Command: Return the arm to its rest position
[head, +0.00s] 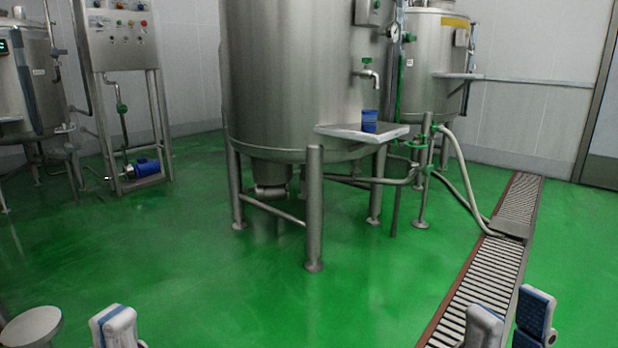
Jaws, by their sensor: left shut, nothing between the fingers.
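My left gripper (117,327) shows at the bottom left edge, low in front of the green floor. Its white and blue fingertips are together, with nothing held. My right gripper (508,320) shows at the bottom right, in front of the floor drain. Its two fingers stand apart with a gap between them, and I see nothing in the gap. The rest of both arms is below the picture. A blue cup (369,121) stands upright on a small shelf (335,130), under the tap (368,73) of the big tank, far from both grippers.
The big steel tank (290,80) stands on legs in the middle. A second tank (430,60) and hose (462,180) are behind it at right. A control panel frame (120,35) is at left. A round grey disc (32,326) is beside my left gripper. The green floor (210,260) ahead is clear.

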